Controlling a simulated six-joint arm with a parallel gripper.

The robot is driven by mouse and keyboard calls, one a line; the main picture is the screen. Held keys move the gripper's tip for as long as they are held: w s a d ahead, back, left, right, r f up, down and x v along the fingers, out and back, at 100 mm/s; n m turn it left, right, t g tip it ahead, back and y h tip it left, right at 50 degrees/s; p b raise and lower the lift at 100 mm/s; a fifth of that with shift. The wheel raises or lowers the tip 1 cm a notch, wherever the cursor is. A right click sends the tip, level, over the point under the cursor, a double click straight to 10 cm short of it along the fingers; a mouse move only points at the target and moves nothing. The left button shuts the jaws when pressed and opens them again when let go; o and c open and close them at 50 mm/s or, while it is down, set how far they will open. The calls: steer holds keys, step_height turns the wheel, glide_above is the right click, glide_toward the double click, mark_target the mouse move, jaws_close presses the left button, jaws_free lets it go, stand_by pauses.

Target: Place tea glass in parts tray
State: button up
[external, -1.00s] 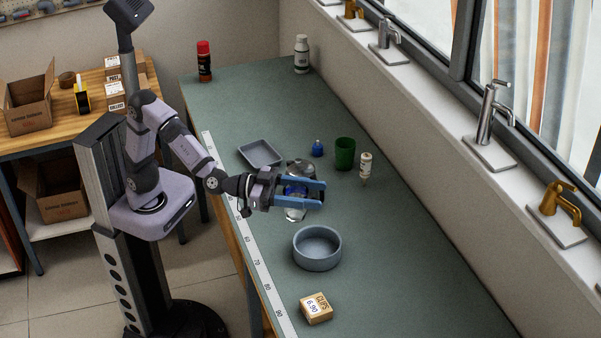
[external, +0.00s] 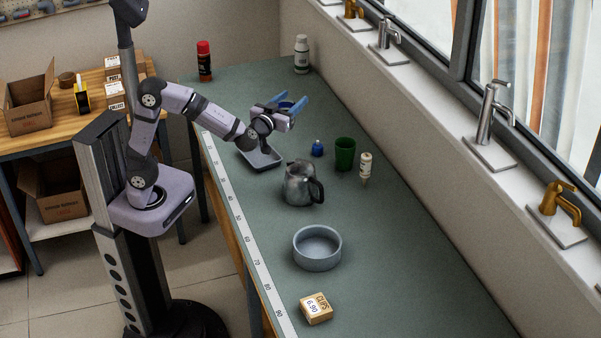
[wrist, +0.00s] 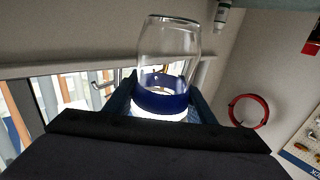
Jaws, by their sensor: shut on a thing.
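The tea glass (wrist: 165,75) is clear with a blue band and fills the middle of the wrist view. My gripper (wrist: 160,108) is shut on it around the blue band. In the external view my gripper (external: 288,106) is raised above the bench, and only a bit of the glass's blue shows between the blue fingers. The parts tray (external: 262,160) is a shallow grey rectangular tray on the bench, below my gripper in the picture and partly hidden by my wrist. The part of it that shows looks empty.
A metal pitcher (external: 300,184) stands close to the tray, with a blue small bottle (external: 317,149), a green cup (external: 344,154) and a dropper bottle (external: 365,168) to the right. A round grey bowl (external: 317,249) and a clips box (external: 316,309) are nearer the front.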

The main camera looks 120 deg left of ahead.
steer(key=s+a+n+g, duration=0.3)
steer(key=s+a+g, duration=0.15)
steer(key=s, duration=0.45)
steer(key=shift+g, duration=0.25)
steer(key=shift+w+d+f, duration=0.1)
steer(key=shift+d+f, duration=0.05)
steer(key=shift+f, duration=2.4)
steer(key=shift+d+f, duration=0.2)
steer(key=shift+f, duration=2.35)
steer(key=shift+w+d+f, duration=0.1)
steer(key=shift+d+f, duration=0.05)
steer(key=shift+f, duration=2.4)
steer(key=shift+s+f, duration=0.1)
steer(key=shift+f, duration=0.05)
steer(key=shift+f+b, duration=0.35)
steer(key=shift+f, duration=0.2)
steer(key=o, duration=1)
steer(key=shift+o, duration=0.2)
steer(key=shift+r, duration=0.15)
